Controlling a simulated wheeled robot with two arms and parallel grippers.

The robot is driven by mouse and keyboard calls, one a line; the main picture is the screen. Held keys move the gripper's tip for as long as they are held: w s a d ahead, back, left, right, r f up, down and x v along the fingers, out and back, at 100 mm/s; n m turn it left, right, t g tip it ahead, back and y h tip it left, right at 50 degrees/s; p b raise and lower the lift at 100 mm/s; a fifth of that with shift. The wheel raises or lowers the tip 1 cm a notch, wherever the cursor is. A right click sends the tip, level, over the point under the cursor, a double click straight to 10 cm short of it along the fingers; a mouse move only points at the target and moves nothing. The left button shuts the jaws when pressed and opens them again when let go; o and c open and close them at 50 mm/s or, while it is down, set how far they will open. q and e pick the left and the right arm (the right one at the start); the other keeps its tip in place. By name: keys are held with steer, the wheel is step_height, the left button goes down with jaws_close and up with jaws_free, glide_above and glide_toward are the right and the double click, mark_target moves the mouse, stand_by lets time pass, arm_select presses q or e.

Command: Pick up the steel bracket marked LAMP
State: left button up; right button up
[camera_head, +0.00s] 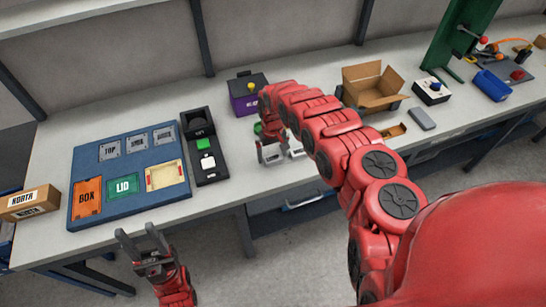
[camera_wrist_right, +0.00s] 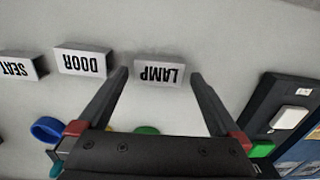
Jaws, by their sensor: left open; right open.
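The steel bracket marked LAMP (camera_wrist_right: 158,74) is a small pale grey block, its lettering upside down in the right wrist view. It lies on the grey table between the fingertips of my right gripper (camera_wrist_right: 159,76). The right gripper is open, with a gap on each side of the bracket; I cannot tell the height above it. In the head view my right gripper (camera_head: 271,155) mostly hides the bracket. My left gripper (camera_head: 137,233) is open and empty in front of the table's near edge.
Similar blocks marked DOOR (camera_wrist_right: 83,61) and SEAT (camera_wrist_right: 22,66) lie to the left in the wrist view. A black button panel (camera_head: 205,147) and a blue board (camera_head: 130,164) lie left in the head view. A cardboard box (camera_head: 375,90) stands behind my right arm.

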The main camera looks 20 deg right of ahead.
steer(key=shift+f, duration=0.55)
steer(key=shift+d, duration=0.1)
steer(key=c, duration=1.2)
steer(key=shift+r, duration=0.15)
